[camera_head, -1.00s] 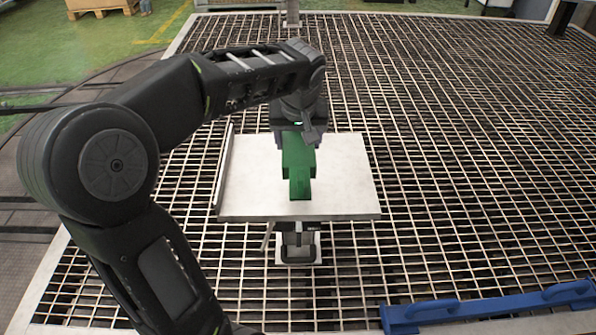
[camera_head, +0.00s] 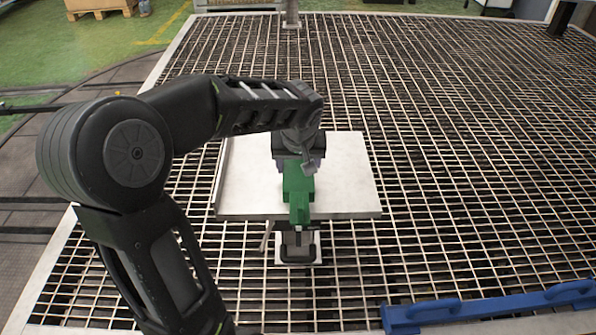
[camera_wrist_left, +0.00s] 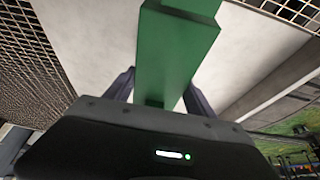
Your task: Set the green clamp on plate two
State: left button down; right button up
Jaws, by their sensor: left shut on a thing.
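The green clamp (camera_head: 299,196) is over the front middle of a pale square plate (camera_head: 345,180) in the head view. My left gripper (camera_head: 297,165) is above it, shut on it from behind. In the left wrist view the clamp (camera_wrist_left: 172,60) stands out between the two fingers (camera_wrist_left: 155,88). I cannot tell whether its underside touches the plate. No number shows on the plate. My right gripper is not in view.
The plate sits on a stand (camera_head: 298,248) above a wide metal grating (camera_head: 460,180). A raised lip (camera_head: 222,175) runs along the plate's left edge. A blue handled bar (camera_head: 490,306) lies at the front right.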

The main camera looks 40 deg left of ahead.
pick_arm(q)
jog(key=shift+f, duration=0.9)
jog(key=shift+f, duration=0.15)
jog(key=shift+c, duration=1.6)
grip_release()
jog(key=shift+r, duration=0.4)
jog(key=p+v, duration=0.1)
jog(key=v, duration=1)
jog(key=shift+s+d+r+p, duration=0.15)
jog(key=shift+r+p, duration=0.05)
jog(key=shift+p, duration=0.1)
